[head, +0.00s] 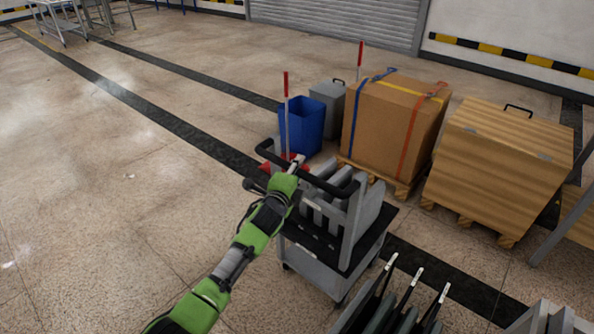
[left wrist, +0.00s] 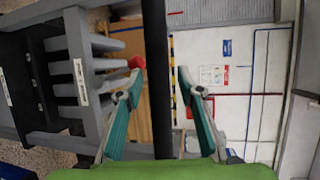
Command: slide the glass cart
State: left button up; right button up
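A grey cart (head: 318,272) with a black push handle (head: 318,180) stands right of centre in the head view. Upright grey slats stand on its dark deck. My left gripper (head: 296,166) is at the handle's near left part. In the left wrist view my left gripper (left wrist: 160,72) has its two fingers apart, with the black handle bar (left wrist: 159,100) running between them. The cart's slats (left wrist: 88,65) show at the left there. My right gripper is in neither view.
A blue bin (head: 302,128), a strapped carton (head: 392,122) on a pallet and a wooden crate (head: 500,165) stand beyond the cart. Dark panels with white tips (head: 402,300) stand close in front. Open floor (head: 120,200) lies to the left.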

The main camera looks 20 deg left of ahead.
pick_arm(q)
jog(key=shift+s, duration=0.1)
jog(key=s+r, duration=0.2)
jog(key=s, duration=0.9)
jog(key=shift+s, duration=0.35)
